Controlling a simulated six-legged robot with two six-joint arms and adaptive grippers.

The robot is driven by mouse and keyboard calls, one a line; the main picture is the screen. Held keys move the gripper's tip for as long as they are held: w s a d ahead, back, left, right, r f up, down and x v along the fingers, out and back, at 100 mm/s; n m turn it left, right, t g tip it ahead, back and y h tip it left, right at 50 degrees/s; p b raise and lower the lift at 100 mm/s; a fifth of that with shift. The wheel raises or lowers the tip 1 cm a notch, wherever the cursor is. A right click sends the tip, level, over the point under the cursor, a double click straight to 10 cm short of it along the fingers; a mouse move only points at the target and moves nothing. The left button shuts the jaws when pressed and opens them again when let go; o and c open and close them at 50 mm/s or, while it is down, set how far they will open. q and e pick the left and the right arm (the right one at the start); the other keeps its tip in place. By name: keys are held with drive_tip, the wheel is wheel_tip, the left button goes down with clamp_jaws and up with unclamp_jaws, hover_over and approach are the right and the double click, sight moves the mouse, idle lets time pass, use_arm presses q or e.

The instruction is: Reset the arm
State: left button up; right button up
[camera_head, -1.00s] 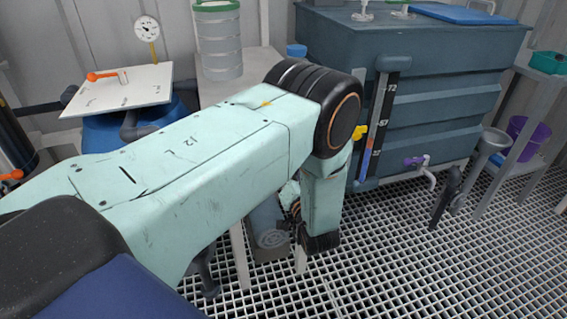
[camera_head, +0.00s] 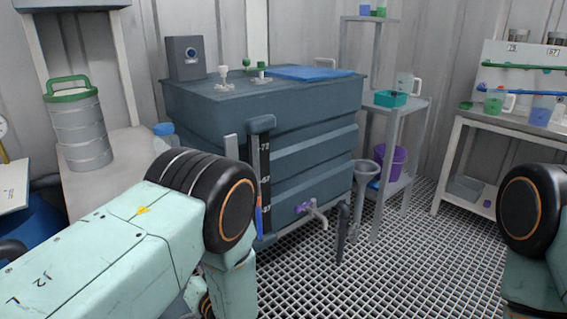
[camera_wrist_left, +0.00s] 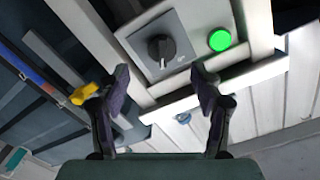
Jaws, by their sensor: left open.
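My left arm (camera_head: 140,245) comes in from the left in the head view, bent down at its black elbow joint. Its gripper is out of sight there. In the left wrist view my left gripper (camera_wrist_left: 161,105) is open and empty, its two dark fingers apart. A yellow handle (camera_wrist_left: 84,94) shows behind the left finger. My right arm (camera_head: 535,225) shows at the right edge of the head view; its gripper is out of frame.
A large blue-grey tank (camera_head: 320,130) with a level gauge (camera_head: 262,180) and purple-handled tap (camera_head: 306,208) stands ahead. A shelf (camera_head: 405,112) and rack (camera_head: 490,118) stand right. The grating floor (camera_head: 400,265) between is open.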

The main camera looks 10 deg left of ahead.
use_arm(q)
drive_tip(key=s+d+f+m+g+h+p, duration=0.1)
drive_tip(key=s+d+f+m+g+h, duration=0.1)
drive_tip(key=s+f+h, duration=0.4)
drive_tip(key=s+d+f+m+g+h+p, duration=0.1)
drive_tip(key=s+d+f+g+h, duration=0.2)
drive_tip(key=s+f, duration=0.5)
drive_tip(key=s+d+r+g+h+p, duration=0.1)
drive_tip(key=s+r+g+h+p, duration=0.1)
drive_tip(key=s, duration=0.8)
drive_tip(key=s+d+r+g+h+p, duration=0.1)
drive_tip(key=s+r+g+h+p, duration=0.1)
drive_tip(key=s, duration=0.9)
drive_tip(key=r+g, duration=0.1)
drive_tip(key=g, duration=0.1)
drive_tip(key=shift+s+d+r+m+g+h+p, duration=0.2)
drive_tip(key=shift+s+r+m+g+h+p, duration=0.05)
drive_tip(key=shift+s+m+g+h+p, duration=0.1)
drive_tip(key=shift+w+f, duration=0.1)
drive_tip(key=shift+c, duration=0.2)
